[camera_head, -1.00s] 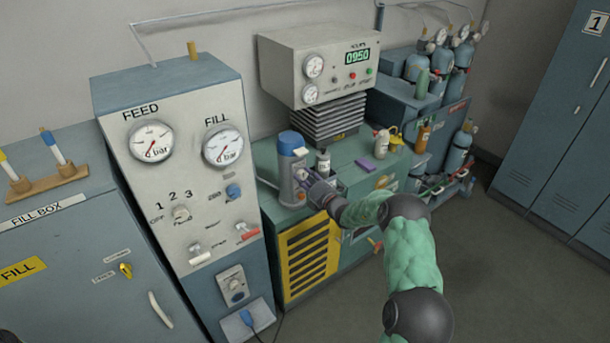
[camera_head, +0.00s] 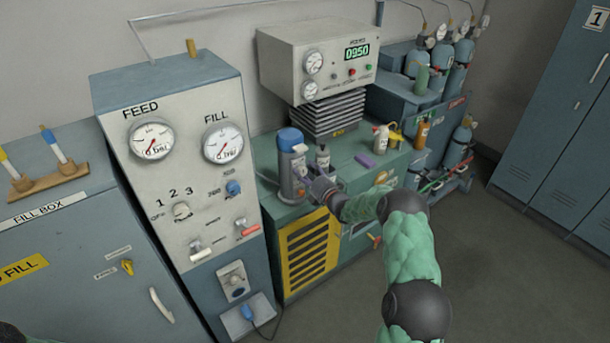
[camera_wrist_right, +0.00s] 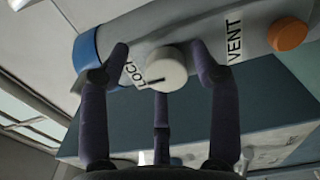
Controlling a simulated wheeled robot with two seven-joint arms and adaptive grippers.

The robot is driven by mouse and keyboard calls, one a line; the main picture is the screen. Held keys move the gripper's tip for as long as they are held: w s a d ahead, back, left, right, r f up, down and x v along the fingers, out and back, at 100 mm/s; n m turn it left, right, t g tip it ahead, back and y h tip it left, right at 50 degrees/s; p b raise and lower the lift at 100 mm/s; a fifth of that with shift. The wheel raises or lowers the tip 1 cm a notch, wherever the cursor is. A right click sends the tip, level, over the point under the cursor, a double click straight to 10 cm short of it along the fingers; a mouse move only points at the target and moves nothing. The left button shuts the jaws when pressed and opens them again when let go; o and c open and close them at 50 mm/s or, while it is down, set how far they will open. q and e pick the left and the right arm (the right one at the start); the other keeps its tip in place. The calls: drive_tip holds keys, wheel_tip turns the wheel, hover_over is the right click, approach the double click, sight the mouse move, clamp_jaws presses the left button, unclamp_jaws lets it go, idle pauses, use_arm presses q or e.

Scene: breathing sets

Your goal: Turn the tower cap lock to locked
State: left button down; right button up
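The tower (camera_head: 292,178) is a grey cylinder with a blue cap (camera_head: 290,139), standing on the green bench. In the right wrist view, a round off-white knob (camera_wrist_right: 165,69) with a dark line sits below the blue cap (camera_wrist_right: 87,50), beside partly covered lettering that looks like LOCK. My right gripper (camera_head: 318,182) is at the tower's right side. In the right wrist view its dark fingers (camera_wrist_right: 158,50) are spread on either side of the knob, with visible gaps, and a third finger is below it. I cannot make out the knob's setting. My left gripper is not in view.
An orange knob (camera_wrist_right: 288,34) marked VENT is on the same tower. The gauge panel (camera_head: 190,190) rises to the left.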

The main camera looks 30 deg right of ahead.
drive_tip(key=shift+a+f, duration=0.15)
drive_tip(key=shift+s, duration=0.6)
drive_tip(key=s+d, duration=0.1)
drive_tip(key=s, duration=1)
drive_tip(key=shift+w, duration=0.1)
